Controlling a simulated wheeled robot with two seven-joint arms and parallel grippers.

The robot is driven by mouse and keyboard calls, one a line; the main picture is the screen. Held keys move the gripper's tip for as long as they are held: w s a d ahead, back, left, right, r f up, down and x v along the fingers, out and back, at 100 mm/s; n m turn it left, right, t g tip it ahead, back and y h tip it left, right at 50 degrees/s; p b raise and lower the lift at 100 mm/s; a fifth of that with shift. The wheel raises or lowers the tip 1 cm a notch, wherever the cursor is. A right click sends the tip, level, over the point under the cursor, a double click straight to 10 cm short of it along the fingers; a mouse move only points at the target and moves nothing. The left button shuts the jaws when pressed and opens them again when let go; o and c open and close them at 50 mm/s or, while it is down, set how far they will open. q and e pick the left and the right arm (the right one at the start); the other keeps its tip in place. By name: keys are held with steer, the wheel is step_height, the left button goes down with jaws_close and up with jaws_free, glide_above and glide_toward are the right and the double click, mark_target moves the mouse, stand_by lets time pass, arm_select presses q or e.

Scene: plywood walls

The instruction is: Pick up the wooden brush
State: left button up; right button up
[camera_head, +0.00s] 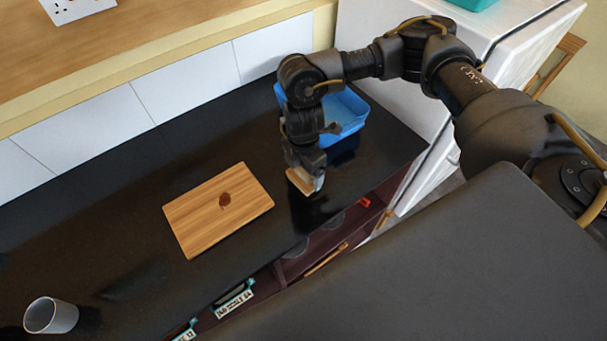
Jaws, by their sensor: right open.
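The wooden brush (301,184) lies on the black counter to the right of the cutting board. Its wooden part shows at the left and a pale part at its right. My right gripper (307,172) is directly above the brush, pointing down, with its tips at or very near it. The jaws are open; the fingers partly hide the brush, and I cannot tell whether they touch it. My left gripper is not in view.
A wooden cutting board (200,218) with a dark mark lies left of the brush. A blue bin (347,112) stands close behind my right gripper. A white cup (50,316) is at the front left. A white appliance (440,150) borders the counter at right.

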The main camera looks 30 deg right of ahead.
steer(key=c, duration=0.7)
steer(key=shift+r, duration=0.15)
steer(key=c, duration=0.6)
steer(key=shift+r, duration=0.2)
step_height(320, 180, up, 2)
steer(key=shift+w+r, duration=0.1)
steer(key=shift+r, duration=0.05)
steer(key=s+a+r+p, duration=0.3)
steer(key=s+r+p, duration=0.5)
steer(key=s, duration=0.5)
steer(key=shift+s+a+r, duration=0.3)
steer(key=shift+s+r, duration=0.05)
steer(key=shift+r, duration=0.7)
